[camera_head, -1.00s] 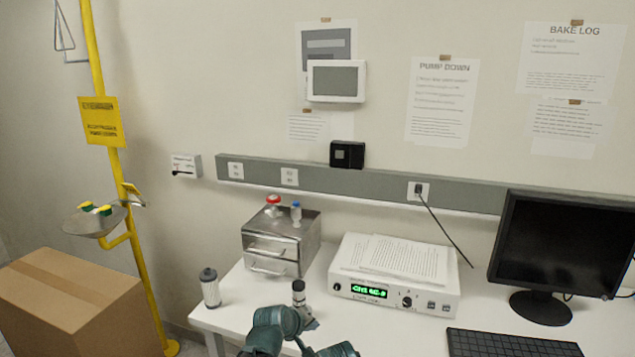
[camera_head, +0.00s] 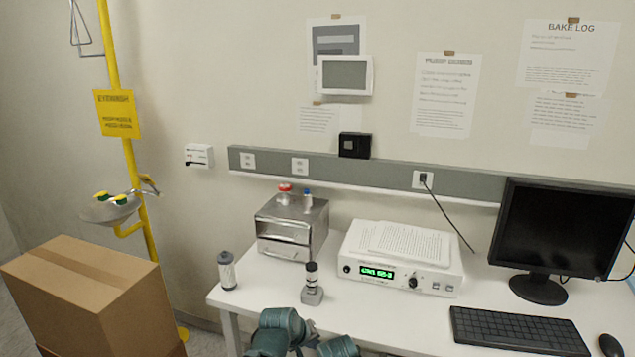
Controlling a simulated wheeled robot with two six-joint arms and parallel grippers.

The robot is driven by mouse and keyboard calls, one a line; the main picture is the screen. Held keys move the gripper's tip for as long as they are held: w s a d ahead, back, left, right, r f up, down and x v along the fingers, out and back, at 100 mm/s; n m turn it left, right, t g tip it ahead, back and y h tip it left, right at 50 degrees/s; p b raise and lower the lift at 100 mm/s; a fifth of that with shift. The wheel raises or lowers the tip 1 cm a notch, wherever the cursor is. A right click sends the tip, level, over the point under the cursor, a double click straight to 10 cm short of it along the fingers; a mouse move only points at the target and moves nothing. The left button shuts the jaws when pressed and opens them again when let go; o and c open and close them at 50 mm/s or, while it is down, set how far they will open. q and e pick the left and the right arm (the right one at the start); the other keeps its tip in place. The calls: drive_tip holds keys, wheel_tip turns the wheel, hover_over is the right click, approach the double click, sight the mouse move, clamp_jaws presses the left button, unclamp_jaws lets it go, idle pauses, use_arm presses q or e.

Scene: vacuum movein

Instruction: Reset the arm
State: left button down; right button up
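Two teal segments of my arms show at the bottom edge of the head view, one left of centre and one just to its right. Neither gripper's fingertips are in the picture, so their states cannot be seen. A grey and white bottle (camera_head: 227,271) stands upright near the table's left edge.
A metal drawer box (camera_head: 291,229) and a white instrument with a green display (camera_head: 398,262) stand at the back. A monitor (camera_head: 562,238), keyboard (camera_head: 518,331) and mouse (camera_head: 611,345) are at right. A cardboard box (camera_head: 85,300) and yellow eyewash post (camera_head: 131,175) stand left.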

use_arm(q)
drive_tip(key=s+a+f+m+g+y, duration=0.2)
drive_tip(key=s+m+g, duration=0.1)
drive_tip(key=s, duration=0.6)
drive_tip(key=s+a+f+m+g+y, duration=0.1)
drive_tip(key=s+a+m+g+y, duration=0.2)
drive_tip(key=s, duration=0.6)
drive_tip(key=shift+s+f+m, duration=0.25)
drive_tip(key=shift+f+m, duration=0.1)
drive_tip(key=shift+m, duration=0.35)
idle(0.3)
